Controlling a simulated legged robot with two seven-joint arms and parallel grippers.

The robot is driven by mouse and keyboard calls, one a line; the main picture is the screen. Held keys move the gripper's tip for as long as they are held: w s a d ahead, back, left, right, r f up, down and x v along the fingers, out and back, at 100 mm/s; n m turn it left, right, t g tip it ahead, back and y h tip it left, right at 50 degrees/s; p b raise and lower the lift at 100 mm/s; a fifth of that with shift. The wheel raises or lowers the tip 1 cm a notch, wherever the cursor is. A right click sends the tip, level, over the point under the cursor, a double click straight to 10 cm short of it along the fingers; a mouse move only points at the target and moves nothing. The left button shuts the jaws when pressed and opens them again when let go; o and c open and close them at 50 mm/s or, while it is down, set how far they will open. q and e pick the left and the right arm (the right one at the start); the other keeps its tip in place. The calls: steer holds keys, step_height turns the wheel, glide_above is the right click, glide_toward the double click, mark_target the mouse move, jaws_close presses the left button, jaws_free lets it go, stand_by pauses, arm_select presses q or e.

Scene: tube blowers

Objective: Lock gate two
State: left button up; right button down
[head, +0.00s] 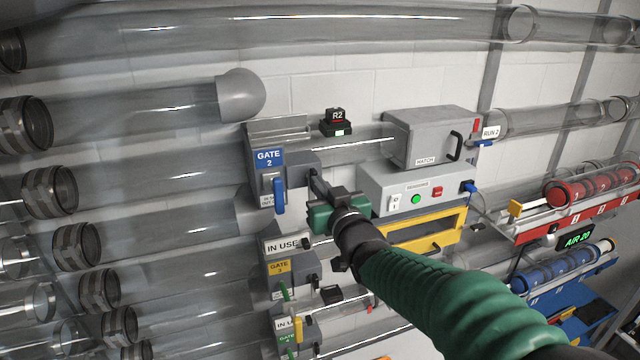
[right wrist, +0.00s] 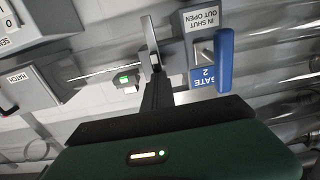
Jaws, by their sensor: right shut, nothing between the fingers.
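The gate two unit is a grey housing with a blue GATE 2 label (head: 269,158) on the wall, left of centre in the head view. Its blue handle (head: 279,195) hangs down below the label, beside a small white plate. In the right wrist view the blue handle (right wrist: 224,60) appears upside down, next to a plate reading IN SHUT, OUT OPEN (right wrist: 206,18). My right gripper (head: 315,178) is shut and empty, to the right of the blue handle and apart from it. Its dark fingers (right wrist: 156,82) point toward the gate housing. My left gripper is not in view.
A grey hatch box (head: 430,135) and a control box with green and red buttons (head: 416,198) stand right of the gate. Gate 3, with a yellow label (head: 279,267), sits below, under an IN USE sign (head: 282,245). Clear tubes run along the wall. Racks hold red and blue carriers.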

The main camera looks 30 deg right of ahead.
steer(key=shift+r, duration=0.3)
steer(key=shift+a, duration=0.1)
steer(key=shift+f, duration=0.25)
stand_by(0.8)
